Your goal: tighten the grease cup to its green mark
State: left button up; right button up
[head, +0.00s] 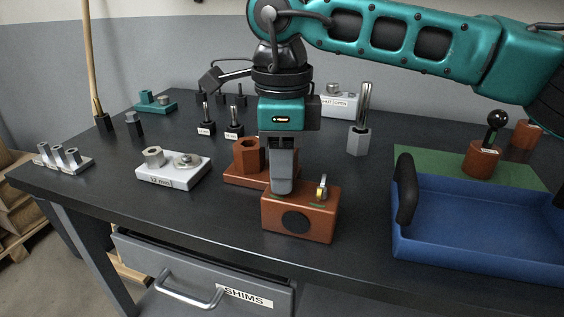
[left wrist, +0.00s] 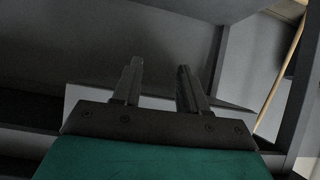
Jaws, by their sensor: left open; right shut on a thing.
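My right gripper (head: 282,190) points straight down at the top left of an orange-brown block (head: 300,215) with a dark round disc on its front. It is shut on a part there that its fingers hide, probably the grease cup. A small brass-and-silver fitting (head: 322,187) stands on the block to the right of the fingers, apart from them. Green marks show on the block's top, but the cup's position against its mark cannot be read. My left gripper (left wrist: 158,88) is open and empty in the left wrist view, and is outside the head view.
A brown hexagonal socket (head: 249,155) stands just behind the block. A pale plate (head: 173,174) with two fittings lies left. A blue tray (head: 475,225) with a black handle lies right, by a green mat (head: 420,160). The drawer (head: 200,275) is below the dark bench.

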jog(key=m, duration=0.3)
jog(key=shift+m, duration=0.4)
jog(key=m, duration=0.3)
jog(key=shift+m, duration=0.3)
jog(key=m, duration=0.3)
jog(key=shift+s+m+b, duration=0.1)
jog(key=shift+m+b, duration=0.3)
jog(key=shift+m, duration=1.4)
jog(key=o, duration=1)
jog(key=shift+o, duration=0.2)
